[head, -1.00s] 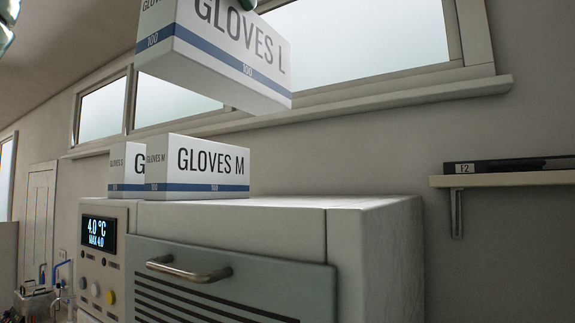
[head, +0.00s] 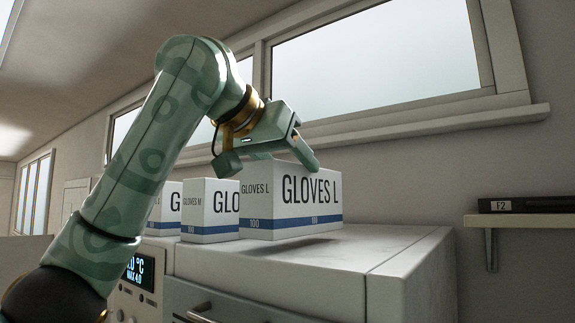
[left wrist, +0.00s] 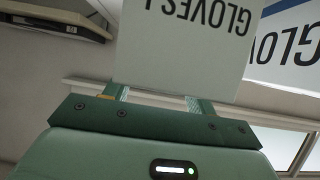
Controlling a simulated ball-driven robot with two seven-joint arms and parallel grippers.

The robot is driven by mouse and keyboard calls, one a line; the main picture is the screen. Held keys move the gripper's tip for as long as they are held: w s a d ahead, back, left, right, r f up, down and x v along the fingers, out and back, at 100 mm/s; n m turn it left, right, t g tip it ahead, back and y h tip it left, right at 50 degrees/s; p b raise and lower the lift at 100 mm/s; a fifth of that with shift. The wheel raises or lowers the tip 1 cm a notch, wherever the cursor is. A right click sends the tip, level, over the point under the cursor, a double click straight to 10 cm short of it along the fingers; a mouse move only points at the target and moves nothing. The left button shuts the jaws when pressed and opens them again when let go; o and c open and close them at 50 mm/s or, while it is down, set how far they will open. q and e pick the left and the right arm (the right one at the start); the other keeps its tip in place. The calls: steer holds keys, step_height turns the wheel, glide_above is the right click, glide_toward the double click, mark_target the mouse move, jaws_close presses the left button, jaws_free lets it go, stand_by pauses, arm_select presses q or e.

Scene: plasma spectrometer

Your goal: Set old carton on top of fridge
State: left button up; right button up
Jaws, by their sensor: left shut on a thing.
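The carton in my grip is a white box marked GLOVES L (head: 292,208) with a blue stripe. My left gripper (head: 268,160) reaches over it from above and is shut on its upper part. The carton is upright over the front part of the fridge top (head: 345,258). A dark shadow lies under its right side; I cannot tell whether it touches the top. In the left wrist view the carton's lettered face (left wrist: 185,50) sits between my fingers. My right gripper is not in view.
A GLOVES M box (head: 209,215) stands close to the left of the held carton, with another glove box (head: 166,208) beyond. The fridge top is clear to the right. A wall shelf (head: 520,220) holds a dark F2 item (head: 525,204).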

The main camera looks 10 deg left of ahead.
arm_select(q)
steer(key=shift+w+f, duration=0.1)
steer(key=shift+f, duration=0.4)
steer(key=shift+w+f, duration=0.3)
steer(key=shift+s, duration=0.1)
steer(key=o, duration=1.6)
steer(key=shift+s, duration=0.1)
steer(key=shift+c, duration=0.2)
steer(key=shift+s+r, duration=0.1)
steer(key=b+v, duration=0.4)
steer(key=v, duration=0.7)
steer(key=shift+s+r, duration=0.25)
steer(key=shift+a, duration=0.2)
